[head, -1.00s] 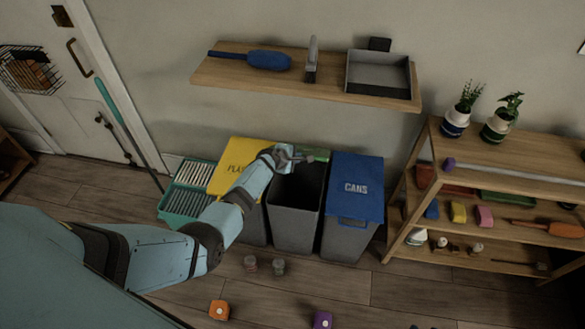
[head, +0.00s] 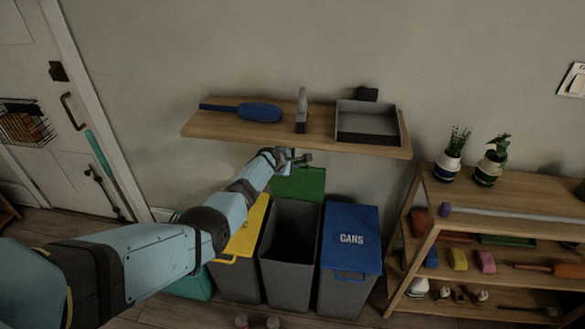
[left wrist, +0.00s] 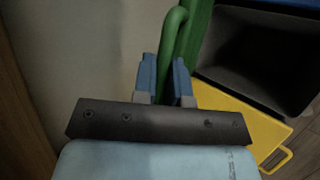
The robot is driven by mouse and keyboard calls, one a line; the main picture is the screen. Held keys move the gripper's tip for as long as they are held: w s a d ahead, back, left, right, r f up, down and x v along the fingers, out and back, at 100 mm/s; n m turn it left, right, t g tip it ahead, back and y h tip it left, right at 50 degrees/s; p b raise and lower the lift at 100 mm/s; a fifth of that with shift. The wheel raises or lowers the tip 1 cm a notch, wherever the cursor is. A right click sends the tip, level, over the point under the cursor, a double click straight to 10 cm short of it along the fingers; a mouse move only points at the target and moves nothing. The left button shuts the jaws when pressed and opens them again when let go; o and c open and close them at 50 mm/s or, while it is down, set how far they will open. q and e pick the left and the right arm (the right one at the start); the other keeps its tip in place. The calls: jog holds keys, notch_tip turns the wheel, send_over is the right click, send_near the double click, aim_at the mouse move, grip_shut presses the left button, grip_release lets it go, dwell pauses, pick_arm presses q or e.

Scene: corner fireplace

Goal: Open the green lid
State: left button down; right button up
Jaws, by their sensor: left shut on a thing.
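The green lid (head: 300,183) stands raised behind the middle grey bin (head: 284,270), whose dark inside is open to view. In the left wrist view the lid (left wrist: 198,38) shows with its rounded green handle (left wrist: 173,32). My left gripper (head: 302,157) is at the lid's upper edge, below the wall shelf. In the left wrist view its blue fingers (left wrist: 165,75) are on both sides of the handle, shut on it. My right gripper is not in view.
A yellow lid (head: 243,238) covers the bin to the left; a blue lid marked CANS (head: 351,237) covers the bin to the right. The wooden wall shelf (head: 225,127) is close above my gripper. A low shelf rack (head: 430,215) stands at the right.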

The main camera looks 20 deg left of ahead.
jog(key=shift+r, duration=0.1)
pick_arm(q)
jog(key=c, duration=1.2)
grip_release()
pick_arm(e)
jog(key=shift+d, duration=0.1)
pick_arm(q)
jog(key=shift+s+r, duration=0.1)
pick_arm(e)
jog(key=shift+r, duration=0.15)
